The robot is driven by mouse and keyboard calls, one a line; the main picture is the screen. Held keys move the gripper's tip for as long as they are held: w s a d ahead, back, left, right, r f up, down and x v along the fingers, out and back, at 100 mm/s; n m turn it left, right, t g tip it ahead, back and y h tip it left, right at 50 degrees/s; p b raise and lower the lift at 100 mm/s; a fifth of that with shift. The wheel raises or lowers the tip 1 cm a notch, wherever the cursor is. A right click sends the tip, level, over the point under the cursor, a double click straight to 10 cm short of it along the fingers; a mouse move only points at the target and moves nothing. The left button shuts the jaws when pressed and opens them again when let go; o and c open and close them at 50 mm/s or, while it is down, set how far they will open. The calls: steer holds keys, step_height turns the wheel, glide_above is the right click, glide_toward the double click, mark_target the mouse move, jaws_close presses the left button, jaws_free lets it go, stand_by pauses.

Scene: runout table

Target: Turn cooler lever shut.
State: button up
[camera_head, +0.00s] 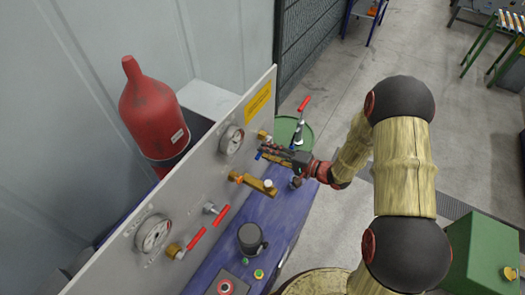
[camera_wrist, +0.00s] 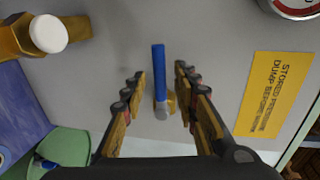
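A blue lever (camera_wrist: 158,72) on a brass valve (camera_wrist: 165,103) projects from the grey panel (camera_wrist: 215,65). In the wrist view it lies between the fingers of my gripper (camera_wrist: 160,74), which is open with a gap on both sides. In the head view my gripper (camera_head: 266,150) is at the right part of the panel (camera_head: 190,170), and only a small blue tip (camera_head: 257,155) of the lever shows beside it. Two red levers (camera_head: 222,213) (camera_head: 195,239) sit lower on the panel. No label naming the cooler is readable.
A brass fitting with a white cap (camera_wrist: 48,33) is left of the fingers. Pressure gauges (camera_head: 232,140) (camera_head: 154,234) and a yellow sign (camera_wrist: 278,93) are on the panel. A dark cup (camera_head: 250,239) stands on the blue table (camera_head: 270,222). A green drum (camera_head: 288,128) is behind my gripper.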

steer(key=v, duration=0.9)
steer(key=shift+d, duration=0.2)
steer(key=shift+s, duration=0.1)
